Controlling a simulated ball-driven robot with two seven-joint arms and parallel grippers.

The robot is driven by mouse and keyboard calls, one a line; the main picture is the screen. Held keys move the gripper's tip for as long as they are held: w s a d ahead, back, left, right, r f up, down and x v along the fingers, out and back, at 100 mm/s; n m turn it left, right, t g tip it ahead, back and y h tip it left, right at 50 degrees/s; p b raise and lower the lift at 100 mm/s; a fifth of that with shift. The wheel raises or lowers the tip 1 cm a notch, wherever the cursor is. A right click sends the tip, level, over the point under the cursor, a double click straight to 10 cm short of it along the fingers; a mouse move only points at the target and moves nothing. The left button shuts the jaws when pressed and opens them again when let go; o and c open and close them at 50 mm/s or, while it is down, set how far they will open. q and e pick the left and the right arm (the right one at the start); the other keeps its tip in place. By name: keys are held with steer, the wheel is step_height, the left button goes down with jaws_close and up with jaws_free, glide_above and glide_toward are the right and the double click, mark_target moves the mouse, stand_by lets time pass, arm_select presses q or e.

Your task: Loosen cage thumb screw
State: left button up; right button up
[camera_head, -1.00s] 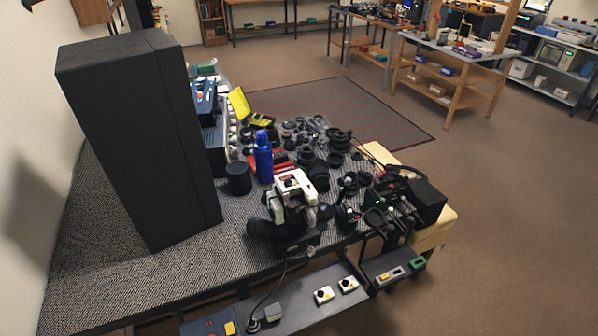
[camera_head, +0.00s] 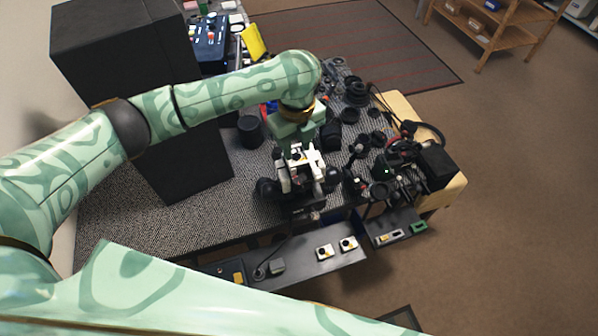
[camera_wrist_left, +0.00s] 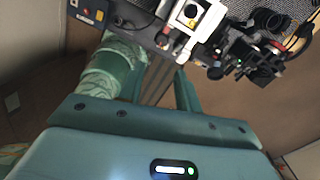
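A white camera cage (camera_head: 303,168) stands near the front edge of the workbench, with black parts around its base. It also shows at the top of the wrist view as a white block (camera_wrist_left: 196,18) with a dark round part. I cannot make out the thumb screw for certain in either view. My left gripper (camera_head: 298,138) is just behind and above the cage in the head view, and its fingertips are hard to separate from the cage there. In the wrist view the left gripper's fingers (camera_wrist_left: 162,84) are apart with nothing between them. My right gripper is not in view.
A tall black box (camera_head: 140,90) stands on the left of the bench (camera_head: 200,210). Black lens parts crowd the bench around and right of the cage. A lower shelf (camera_head: 300,250) in front holds small white devices (camera_head: 325,251). Open floor lies to the right.

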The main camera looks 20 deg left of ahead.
arm_select(q)
steer(key=b, duration=0.1)
glide_toward(298, 181)
step_height(298, 181, down, 8)
steer(key=shift+r+b, duration=0.1)
steer(key=shift+b, duration=1.05)
steer(key=shift+f, duration=0.45)
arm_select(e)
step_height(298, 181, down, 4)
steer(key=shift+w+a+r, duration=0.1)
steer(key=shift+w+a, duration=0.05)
arm_select(q)
steer(key=shift+c, duration=0.3)
steer(key=shift+r, duration=0.1)
steer(key=c, duration=0.6)
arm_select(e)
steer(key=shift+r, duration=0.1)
